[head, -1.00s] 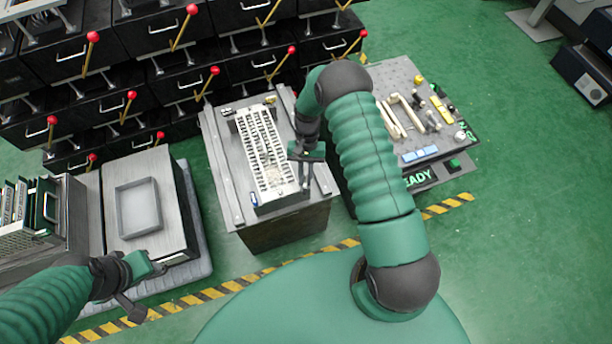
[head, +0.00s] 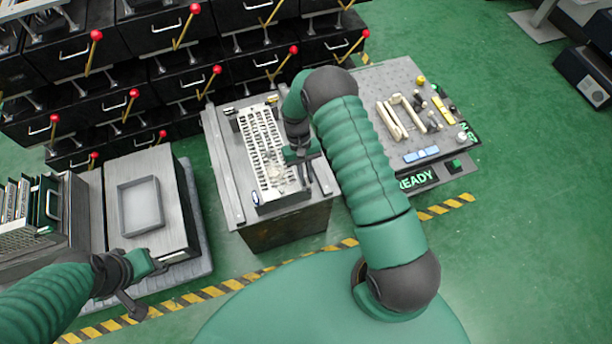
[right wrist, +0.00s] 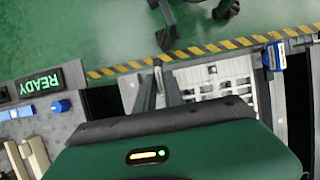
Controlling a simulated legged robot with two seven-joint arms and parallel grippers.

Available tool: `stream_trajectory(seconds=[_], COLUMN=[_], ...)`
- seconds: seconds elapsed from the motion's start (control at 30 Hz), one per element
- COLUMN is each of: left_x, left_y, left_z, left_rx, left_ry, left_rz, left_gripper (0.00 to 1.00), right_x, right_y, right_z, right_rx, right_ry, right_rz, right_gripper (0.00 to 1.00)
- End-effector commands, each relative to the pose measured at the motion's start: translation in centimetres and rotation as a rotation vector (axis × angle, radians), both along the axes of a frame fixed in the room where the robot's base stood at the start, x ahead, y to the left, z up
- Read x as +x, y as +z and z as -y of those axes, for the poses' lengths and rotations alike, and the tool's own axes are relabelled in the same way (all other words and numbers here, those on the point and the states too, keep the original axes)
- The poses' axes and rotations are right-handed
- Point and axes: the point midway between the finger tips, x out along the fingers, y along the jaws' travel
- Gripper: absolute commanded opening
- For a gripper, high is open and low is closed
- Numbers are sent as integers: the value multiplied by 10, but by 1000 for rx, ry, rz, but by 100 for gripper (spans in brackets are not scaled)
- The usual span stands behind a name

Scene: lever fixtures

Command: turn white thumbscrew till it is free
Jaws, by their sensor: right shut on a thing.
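A white slotted panel (head: 262,150) lies on a grey metal-topped stand in the middle of the head view; its near end also shows in the right wrist view (right wrist: 222,78). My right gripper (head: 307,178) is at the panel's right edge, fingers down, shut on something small. In the right wrist view its fingers (right wrist: 165,85) are close together beside the panel. The white thumbscrew cannot be made out apart from the fingers, which hide that spot. My left gripper (head: 148,272) is at lower left, near the front of a tray bench, away from the panel; its jaw opening is unclear.
A grey perforated board (head: 398,80) with cream bars, blue blocks and a lit READY sign (head: 416,179) stands to the right. Black drawers with red-knobbed levers (head: 215,70) line the back. A grey tray (head: 141,205) is at left. The green floor at right is open.

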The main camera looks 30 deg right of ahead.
Motion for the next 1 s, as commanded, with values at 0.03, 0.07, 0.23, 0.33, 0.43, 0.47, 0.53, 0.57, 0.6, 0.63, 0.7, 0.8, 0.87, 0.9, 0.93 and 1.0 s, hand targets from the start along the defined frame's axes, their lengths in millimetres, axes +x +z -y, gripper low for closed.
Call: stream_trajectory(seconds=[0.03,0.07,0.23,0.33,0.43,0.47,0.53,0.57,0.6,0.63,0.7,0.8,0.87,0.9,0.93,1.0], left_x=[0,0,0,0,0,0,0,0,0,0,0,0,0,0,0,0], left_y=[0,0,0,0,0,0,0,0,0,0,1,2,3,4,5,6], left_z=[0,0,0,0,0,0,0,0,0,0,0,0,0,0,0,0], left_rx=[0,0,0,0,0,0,0,0,0,0,0,0,0,0,0,0], left_ry=[0,0,0,0,0,0,0,0,0,0,0,0,0,0,0,0], left_rz=[0,0,0,0,0,0,0,0,0,0,0,0,0,0,0,0], left_gripper=[36,36,36,36,36,36,36,36,36,36,36,36,36,36,36,36], right_x=[3,3,3,2,1,1,1,1,1,1,2,7,12,16,20,28], right_y=[1,1,1,1,1,1,0,0,0,0,3,14,27,36,44,64], right_z=[1,1,1,1,1,1,0,0,0,0,1,2,3,4,5,7], right_rx=[-2,-2,-2,-2,-2,-2,-1,-1,-1,-1,-1,-2,-2,-2,-2,-2], right_ry=[0,-1,-1,-2,-2,-2,-2,-2,-2,-2,-2,-2,-1,-1,-1,-1], right_rz=[7,7,8,6,4,4,3,2,2,2,2,5,6,7,7,7], right_gripper=[0,0,17,30,35,35,35,35,35,35,35,35,35,35,35,35])
